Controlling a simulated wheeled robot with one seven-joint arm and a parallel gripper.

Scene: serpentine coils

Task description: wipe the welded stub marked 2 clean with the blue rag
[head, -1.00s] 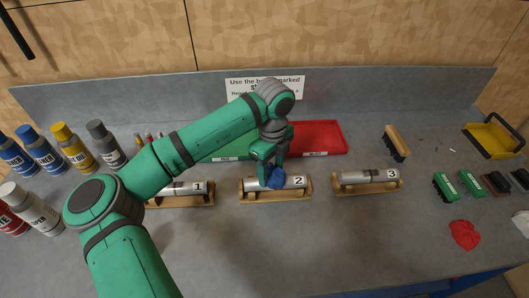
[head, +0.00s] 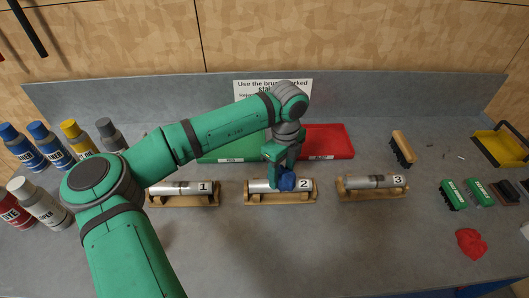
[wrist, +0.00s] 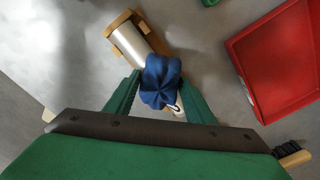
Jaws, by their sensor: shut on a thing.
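The welded stub marked 2 (head: 259,186) is a silver pipe lying in a wooden cradle on the bench, in the middle of the head view. It also shows in the wrist view (wrist: 128,43), partly hidden by the rag. My gripper (head: 280,174) is shut on the blue rag (head: 287,181), which is bunched between the fingers. The rag is at the stub, covering its middle and right part beside the number label. In the wrist view the blue rag (wrist: 161,80) sits over the pipe between my green fingers. The stub's weld is hidden.
Stubs 1 (head: 180,188) and 3 (head: 375,182) lie in cradles on either side. Behind are a green tray (head: 228,156) and a red tray (head: 330,141). Bottles (head: 48,145) stand left; a wooden brush (head: 402,148), green-backed brushes and a red rag (head: 471,243) lie right.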

